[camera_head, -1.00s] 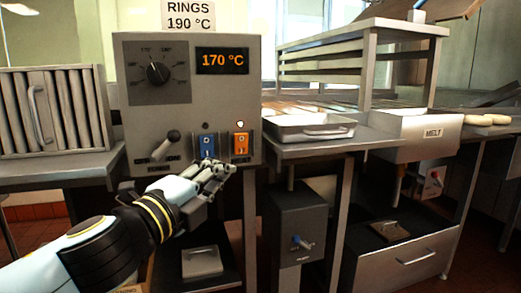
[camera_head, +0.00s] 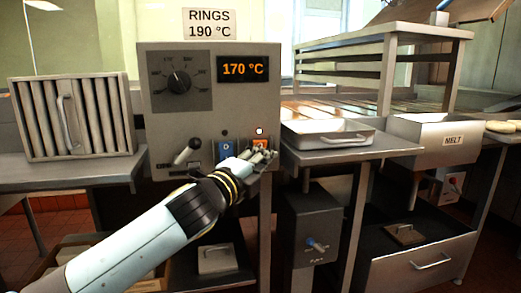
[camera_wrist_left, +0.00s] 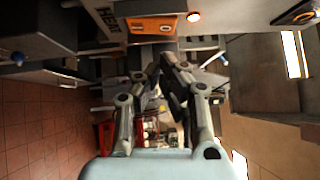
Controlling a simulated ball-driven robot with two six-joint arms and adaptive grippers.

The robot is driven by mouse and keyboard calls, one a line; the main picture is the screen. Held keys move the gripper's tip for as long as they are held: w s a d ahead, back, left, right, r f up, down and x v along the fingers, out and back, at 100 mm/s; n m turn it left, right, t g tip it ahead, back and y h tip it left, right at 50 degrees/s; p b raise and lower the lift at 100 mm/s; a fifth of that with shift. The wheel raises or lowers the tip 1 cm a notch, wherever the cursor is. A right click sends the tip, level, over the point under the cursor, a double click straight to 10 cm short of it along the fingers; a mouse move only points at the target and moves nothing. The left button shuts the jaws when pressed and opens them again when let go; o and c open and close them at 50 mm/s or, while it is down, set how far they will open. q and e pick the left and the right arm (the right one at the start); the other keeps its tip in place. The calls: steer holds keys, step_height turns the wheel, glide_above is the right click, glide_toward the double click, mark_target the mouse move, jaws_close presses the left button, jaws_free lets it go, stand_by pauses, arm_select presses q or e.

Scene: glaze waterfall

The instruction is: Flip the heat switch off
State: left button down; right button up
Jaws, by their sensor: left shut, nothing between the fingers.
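A small lamp (camera_head: 259,131) above the orange switch is lit white. My left gripper (camera_head: 268,155) is shut and empty, just in front of and below the orange switch, partly covering it. I cannot tell whether it touches. In the left wrist view the orange switch (camera_wrist_left: 152,25) and the glowing lamp (camera_wrist_left: 194,17) lie beyond the fingertips (camera_wrist_left: 160,68). My right gripper is out of view.
The panel has a dial (camera_head: 179,82), a display (camera_head: 243,69) reading 170 °C and a lever (camera_head: 187,152). A sign (camera_head: 209,24) above reads RINGS 190 °C. A metal tray (camera_head: 327,133) stands close to the right. A slatted rack (camera_head: 128,110) stands left.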

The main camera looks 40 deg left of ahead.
arm_select(q)
steer(key=shift+w+a, duration=0.75)
steer(key=shift+a, duration=0.2)
steer(key=shift+w+a+r+p, duration=0.2)
steer(key=shift+a+r+p, duration=0.05)
steer(key=shift+r+p, duration=0.05)
steer(key=shift+f, duration=0.1)
